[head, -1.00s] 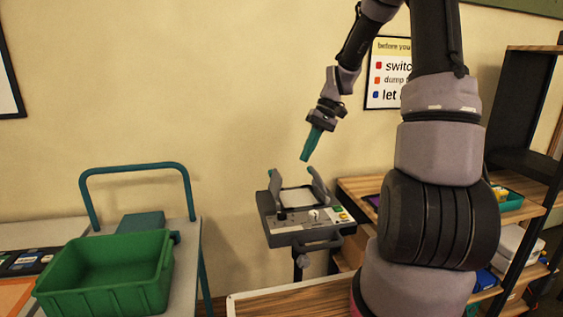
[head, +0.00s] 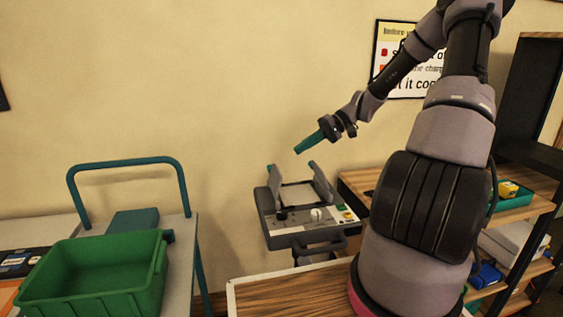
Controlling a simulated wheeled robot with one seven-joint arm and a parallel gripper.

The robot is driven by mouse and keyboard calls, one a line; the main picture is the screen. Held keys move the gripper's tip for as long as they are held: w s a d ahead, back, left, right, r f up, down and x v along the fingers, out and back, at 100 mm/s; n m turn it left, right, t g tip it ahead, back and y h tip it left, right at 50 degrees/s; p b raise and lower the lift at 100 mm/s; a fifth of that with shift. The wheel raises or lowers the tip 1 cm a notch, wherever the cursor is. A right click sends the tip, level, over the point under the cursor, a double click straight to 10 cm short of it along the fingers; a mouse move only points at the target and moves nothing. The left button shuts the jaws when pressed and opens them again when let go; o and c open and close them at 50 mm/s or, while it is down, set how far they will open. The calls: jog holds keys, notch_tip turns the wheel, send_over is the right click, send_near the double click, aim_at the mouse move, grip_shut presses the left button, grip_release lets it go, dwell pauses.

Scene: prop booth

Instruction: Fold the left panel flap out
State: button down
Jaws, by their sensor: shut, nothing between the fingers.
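The grey panel box (head: 312,228) stands on a post in the middle of the head view, with knobs and small coloured buttons on its front. Its left flap (head: 275,186) and right flap (head: 322,183) both stand up at the sides of a pale centre plate (head: 297,196). Each flap has a small teal piece at its top. My gripper (head: 297,151), with teal fingers, is shut and empty. In the picture it appears above the panel, pointing down and left, apart from both flaps. How far it is in depth from the left flap is hard to tell.
A cart with a teal handle (head: 127,165) and a green bin (head: 95,275) stands at the left. A wooden shelf unit (head: 520,212) with boxes is at the right. A wooden tabletop (head: 285,292) lies in front. The wall behind carries a sign (head: 388,62).

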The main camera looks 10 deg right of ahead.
jog(key=x, duration=0.8)
jog(key=shift+s+a+r+h, duration=0.1)
jog(key=shift+a+r+h, duration=0.15)
jog(key=shift+a+h, duration=0.35)
jog(key=h, duration=0.1)
jog(key=a+h, duration=0.1)
jog(key=shift+a+r+h, duration=0.2)
jog(key=shift+r+h, duration=0.1)
jog(key=shift+r, duration=0.05)
jog(key=a+h, duration=0.1)
jog(key=h, duration=0.1)
jog(key=a+h, duration=0.2)
jog(key=shift+h, duration=0.3)
jog(key=a+h, duration=0.2)
jog(key=h, duration=0.1)
jog(key=shift+f, duration=0.25)
jog(key=h, duration=0.1)
jog(key=a+f+h, duration=0.1)
jog(key=shift+a+h, duration=0.2)
jog(key=shift+h, duration=0.1)
jog(key=a+f+h, duration=0.1)
jog(key=f+h, duration=0.1)
jog(key=h, duration=0.1)
jog(key=shift+a, duration=0.35)
